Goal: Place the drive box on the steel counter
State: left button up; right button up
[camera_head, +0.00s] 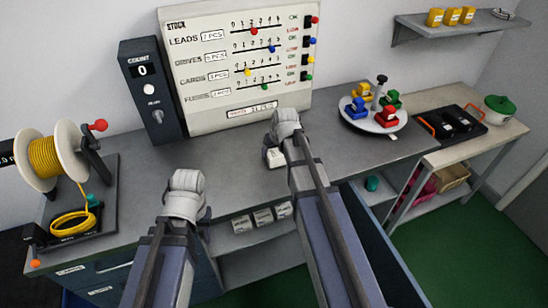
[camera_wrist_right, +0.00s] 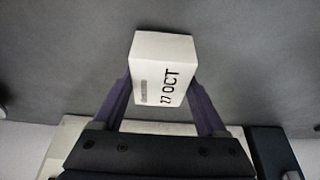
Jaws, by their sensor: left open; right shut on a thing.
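The drive box is a small white box (camera_wrist_right: 165,70) marked "27 OCT" in the right wrist view, with grey counter behind it. In the head view the box (camera_head: 274,157) shows just beside my right gripper (camera_head: 277,148), over the steel counter (camera_head: 240,178). My right gripper's two fingers (camera_wrist_right: 163,92) are shut on the box's sides. I cannot tell whether the box touches the counter. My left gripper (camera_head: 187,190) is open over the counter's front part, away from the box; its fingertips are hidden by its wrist.
A stock board (camera_head: 240,62) and a count unit (camera_head: 152,90) stand at the back. A yellow cable reel (camera_head: 45,158) is at the left. A round carousel (camera_head: 373,120) with coloured blocks stands to the right. White boxes (camera_head: 263,216) sit below the front edge. Counter between the grippers is clear.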

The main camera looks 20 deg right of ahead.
pick_arm(q)
jog(key=shift+f, duration=0.15)
pick_arm(e)
jog(key=shift+f, duration=0.15)
pick_arm(q)
jog(key=shift+f, duration=0.1)
pick_arm(e)
jog(key=shift+f, duration=0.2)
jog(key=o, duration=1.4)
jog(key=shift+r, duration=0.2)
jog(key=p+v, duration=1.2)
pick_arm(q)
notch_tip(320, 180, up, 11)
jog(key=shift+b, duration=0.3)
pick_arm(e)
jog(key=s+a+n+g, duration=0.1)
jog(key=s+a, duration=0.5)
jog(key=s+a+f+n+g+h, duration=0.1)
jog(key=s+a+g, duration=0.1)
jog(key=s+a, duration=0.4)
jog(key=s+a+n+g, duration=0.1)
jog(key=s+a, duration=0.5)
jog(key=shift+s+f+g+h, duration=0.25)
jog(key=shift+g+h, duration=0.05)
jog(key=shift+g, duration=0.1)
